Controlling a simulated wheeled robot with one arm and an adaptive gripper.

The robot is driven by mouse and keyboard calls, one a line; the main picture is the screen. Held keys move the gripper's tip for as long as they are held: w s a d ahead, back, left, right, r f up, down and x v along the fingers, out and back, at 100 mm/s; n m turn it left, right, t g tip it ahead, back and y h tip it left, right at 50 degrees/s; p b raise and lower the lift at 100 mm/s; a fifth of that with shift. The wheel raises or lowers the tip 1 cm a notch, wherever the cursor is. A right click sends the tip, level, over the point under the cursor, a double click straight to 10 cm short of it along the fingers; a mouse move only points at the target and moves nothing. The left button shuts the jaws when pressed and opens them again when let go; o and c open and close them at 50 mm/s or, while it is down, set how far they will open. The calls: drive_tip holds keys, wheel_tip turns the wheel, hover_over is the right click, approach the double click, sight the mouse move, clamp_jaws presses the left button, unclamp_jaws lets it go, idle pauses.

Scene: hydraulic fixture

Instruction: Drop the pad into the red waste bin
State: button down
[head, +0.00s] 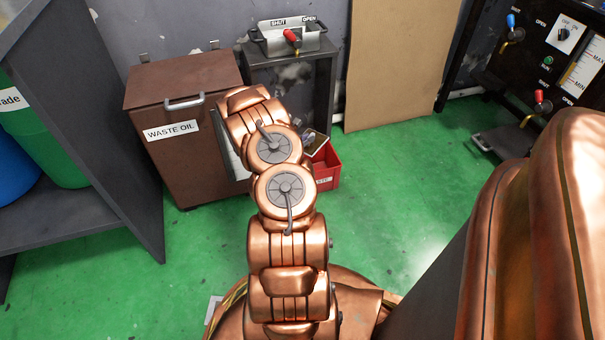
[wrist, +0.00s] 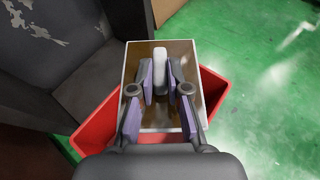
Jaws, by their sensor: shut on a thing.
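The pad is a flat brown rectangle with pale edges (wrist: 185,55) and a light grey grip (wrist: 160,62) standing on its middle. My gripper (wrist: 159,84) is shut on the grip, with a purple-padded finger on each side. The pad is over the open red waste bin (wrist: 213,88), whose walls show on both sides of it. The pad hides most of the bin's inside, so its height over the rim is hard to tell. In the head view, the red bin (head: 328,172) and a corner of the pad (head: 318,143) show beside my arm, which hides most of my gripper.
A brown waste oil cabinet (head: 185,155) stands left of the bin. A grey stand (head: 312,90) with a red-handled valve box is behind it. A tan board (head: 400,60) leans on the wall. Green floor (head: 410,190) is clear to the right.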

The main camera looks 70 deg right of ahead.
drive_tip(key=shift+f, duration=1.2)
drive_tip(key=c, duration=1.1)
unclamp_jaws()
drive_tip(key=shift+o, duration=0.2)
drive_tip(key=shift+a, duration=0.15)
drive_tip(key=v, duration=1.2)
drive_tip(key=shift+r, duration=0.1)
